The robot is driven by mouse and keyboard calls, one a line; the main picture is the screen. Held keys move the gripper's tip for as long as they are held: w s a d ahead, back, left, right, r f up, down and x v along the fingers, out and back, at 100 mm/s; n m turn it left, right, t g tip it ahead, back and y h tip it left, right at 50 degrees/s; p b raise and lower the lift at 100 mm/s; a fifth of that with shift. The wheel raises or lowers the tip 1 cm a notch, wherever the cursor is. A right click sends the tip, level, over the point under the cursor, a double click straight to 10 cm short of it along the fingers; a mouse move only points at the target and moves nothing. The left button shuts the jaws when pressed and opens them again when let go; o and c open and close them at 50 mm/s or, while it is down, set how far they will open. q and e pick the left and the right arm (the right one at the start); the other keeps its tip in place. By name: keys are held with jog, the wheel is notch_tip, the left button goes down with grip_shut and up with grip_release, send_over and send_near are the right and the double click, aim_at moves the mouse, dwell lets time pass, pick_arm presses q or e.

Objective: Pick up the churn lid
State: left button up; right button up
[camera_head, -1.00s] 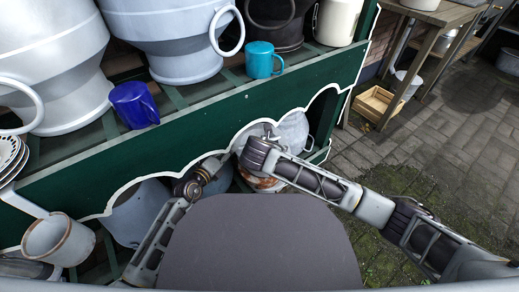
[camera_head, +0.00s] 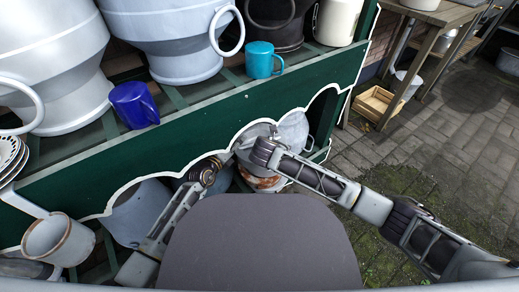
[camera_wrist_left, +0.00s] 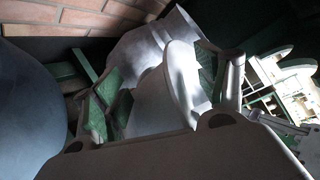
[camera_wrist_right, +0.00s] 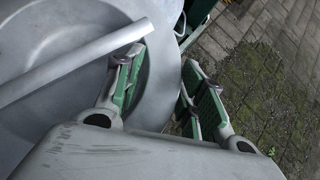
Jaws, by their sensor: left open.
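A round grey metal lid (camera_wrist_right: 45,112) with a straight bar handle fills the left of the right wrist view; it seems to be the grey piece (camera_head: 256,131) under the scalloped shelf edge in the head view. My right gripper (camera_wrist_right: 166,88) is open, one finger over the lid's face and the other beyond its rim. My left gripper (camera_wrist_left: 160,92) is open, with a pale grey metal disc-shaped part (camera_wrist_left: 182,82) showing between its fingers; I cannot tell if it touches. In the head view my left fingertips (camera_head: 226,160) are partly hidden at the lower shelf.
The green shelf (camera_head: 200,140) overhangs both grippers. On it stand large grey churns (camera_head: 178,50), a blue mug (camera_head: 134,104) and a teal mug (camera_head: 263,60). A rusty-marked pot (camera_head: 262,183) is below my right wrist. Paving at the right is open.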

pick_arm(q)
jog(key=shift+w, duration=0.1)
jog(key=c, duration=0.9)
pick_arm(e)
grip_shut()
pick_arm(q)
jog(key=shift+d, duration=0.1)
grip_shut()
pick_arm(e)
jog(key=shift+a, duration=0.1)
